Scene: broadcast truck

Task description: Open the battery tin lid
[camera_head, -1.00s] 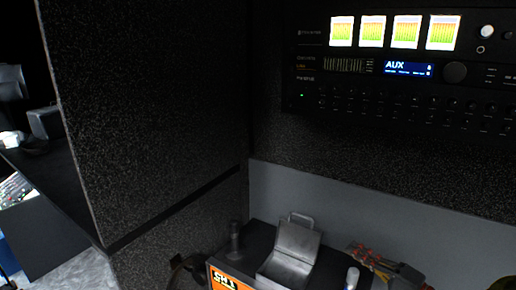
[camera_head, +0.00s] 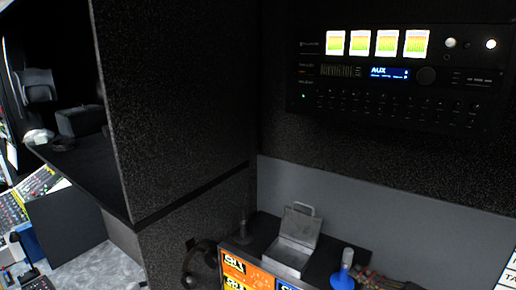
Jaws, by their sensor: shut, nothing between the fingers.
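A grey metal tin (camera_head: 288,262) stands on a dark surface at the bottom centre of the head view. Its lid (camera_head: 300,222), with a loop handle on top, is raised and leans back toward the grey wall. My gripper is not in the head view.
A blue object with a pale top (camera_head: 343,272) stands just right of the tin, and a dark upright post (camera_head: 242,232) stands to its left. Headphones (camera_head: 197,262) hang by the orange-labelled front (camera_head: 255,272). Cables (camera_head: 385,280) lie at right. A rack unit (camera_head: 390,90) is above.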

